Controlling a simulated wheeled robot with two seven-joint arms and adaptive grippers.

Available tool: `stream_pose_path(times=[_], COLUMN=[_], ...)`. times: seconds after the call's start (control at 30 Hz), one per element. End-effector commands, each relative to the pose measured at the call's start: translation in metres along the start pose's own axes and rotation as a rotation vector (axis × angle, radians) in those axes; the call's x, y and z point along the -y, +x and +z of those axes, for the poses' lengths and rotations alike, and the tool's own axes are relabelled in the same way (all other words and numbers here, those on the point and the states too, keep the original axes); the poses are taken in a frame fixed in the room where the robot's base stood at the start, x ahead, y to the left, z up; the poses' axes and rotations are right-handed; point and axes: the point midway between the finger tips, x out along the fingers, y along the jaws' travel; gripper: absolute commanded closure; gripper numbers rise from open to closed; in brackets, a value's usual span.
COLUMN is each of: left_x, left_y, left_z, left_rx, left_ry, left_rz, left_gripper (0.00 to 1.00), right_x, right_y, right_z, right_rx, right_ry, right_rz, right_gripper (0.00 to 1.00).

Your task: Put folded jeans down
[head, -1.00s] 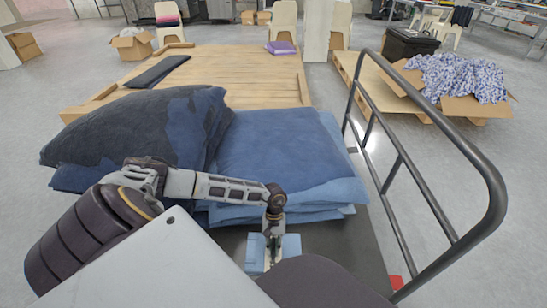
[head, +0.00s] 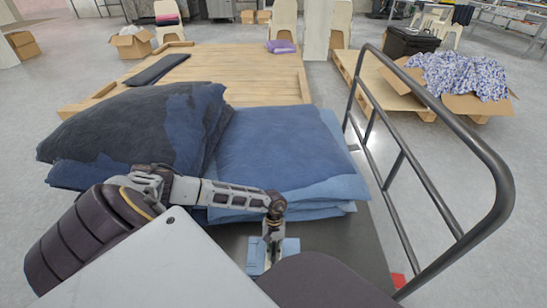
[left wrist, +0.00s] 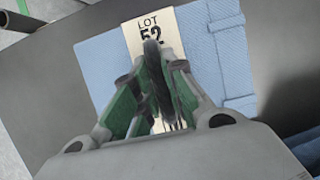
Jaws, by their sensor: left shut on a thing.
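The folded jeans (head: 291,247) are a small light-blue bundle over the dark platform of a cart, at the bottom middle of the head view. They also show in the left wrist view (left wrist: 222,62), with a cream tag reading "LOT 52" (left wrist: 148,32). My left gripper (head: 271,257) points down and is shut on the jeans from above. In the left wrist view its fingers (left wrist: 155,85) cover the middle of the bundle and part of the tag. The bundle looks level with the platform, but I cannot tell if its underside touches. My right gripper is not in view.
Large stacks of dark (head: 130,125) and mid-blue denim (head: 275,150) fill the cart behind the jeans. A grey metal handrail (head: 440,110) runs along its right side. Bare platform (head: 340,245) lies right of the jeans. A wooden pallet (head: 230,75) stands beyond.

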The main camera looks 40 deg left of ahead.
Motion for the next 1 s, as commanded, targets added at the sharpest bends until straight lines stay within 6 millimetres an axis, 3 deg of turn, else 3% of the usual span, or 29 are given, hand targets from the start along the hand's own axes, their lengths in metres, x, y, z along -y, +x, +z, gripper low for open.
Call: stream_pose_path(times=[0.3, 0.87, 0.9, 1.0], left_x=[0.000, 0.000, 0.000, 0.000], left_y=[0.027, 0.033, 0.033, 0.032], left_z=[-0.011, -0.013, -0.013, -0.013], left_rx=[0.000, 0.000, 0.000, 0.000], left_ry=[0.000, 0.001, 0.000, 0.000], left_rz=[0.001, 0.000, -0.001, -0.001], left_gripper=[1.00, 1.00, 0.83, 0.70], right_x=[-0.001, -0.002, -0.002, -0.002], right_y=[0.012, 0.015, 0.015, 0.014], right_z=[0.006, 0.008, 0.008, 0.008], right_rx=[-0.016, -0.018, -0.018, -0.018], right_ry=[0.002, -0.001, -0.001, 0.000], right_rz=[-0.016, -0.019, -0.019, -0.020], right_gripper=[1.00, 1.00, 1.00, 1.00])
